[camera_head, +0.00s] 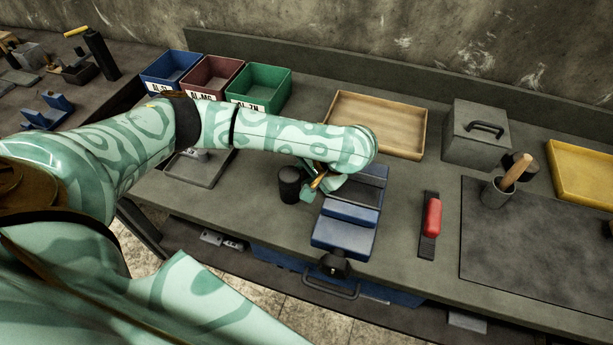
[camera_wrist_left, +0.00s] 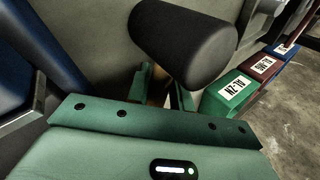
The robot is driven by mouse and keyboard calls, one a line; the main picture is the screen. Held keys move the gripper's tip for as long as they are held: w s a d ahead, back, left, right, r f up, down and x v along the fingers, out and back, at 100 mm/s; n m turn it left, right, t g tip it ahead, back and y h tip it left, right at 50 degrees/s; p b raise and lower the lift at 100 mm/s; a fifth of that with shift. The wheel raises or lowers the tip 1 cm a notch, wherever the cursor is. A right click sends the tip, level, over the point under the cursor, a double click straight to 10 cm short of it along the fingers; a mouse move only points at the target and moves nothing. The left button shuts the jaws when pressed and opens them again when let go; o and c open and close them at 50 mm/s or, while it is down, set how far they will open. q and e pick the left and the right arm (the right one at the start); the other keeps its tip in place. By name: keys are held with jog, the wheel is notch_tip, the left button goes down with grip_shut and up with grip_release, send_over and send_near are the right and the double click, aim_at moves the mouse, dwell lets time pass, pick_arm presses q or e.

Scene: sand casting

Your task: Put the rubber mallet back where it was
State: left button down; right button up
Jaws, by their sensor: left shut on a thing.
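The rubber mallet has a black cylindrical head (camera_head: 289,184) and a short stretch of orange-brown wooden handle (camera_head: 318,181). My left gripper (camera_head: 325,184) is shut on the handle, just left of the blue vise (camera_head: 345,228). In the left wrist view the black head (camera_wrist_left: 183,42) is large, just beyond the fingers of my left gripper (camera_wrist_left: 162,88). The fingers and palm hide most of the handle. I cannot tell whether the head touches the bench. My right gripper is in neither view.
Blue, maroon and green bins (camera_head: 259,87) stand at the back left. A wooden tray (camera_head: 377,124) and a grey lidded box (camera_head: 474,138) are behind the vise. A red-handled tool (camera_head: 432,217) lies right of it. A grey cup (camera_head: 496,193) holds a wooden-handled tool (camera_head: 517,173).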

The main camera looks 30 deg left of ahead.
pick_arm(q)
jog(key=shift+r, duration=0.15)
jog(key=c, duration=1.6)
grip_release()
jog(key=shift+o, duration=0.4)
jog(key=p+v, duration=0.9)
jog(key=v, duration=0.3)
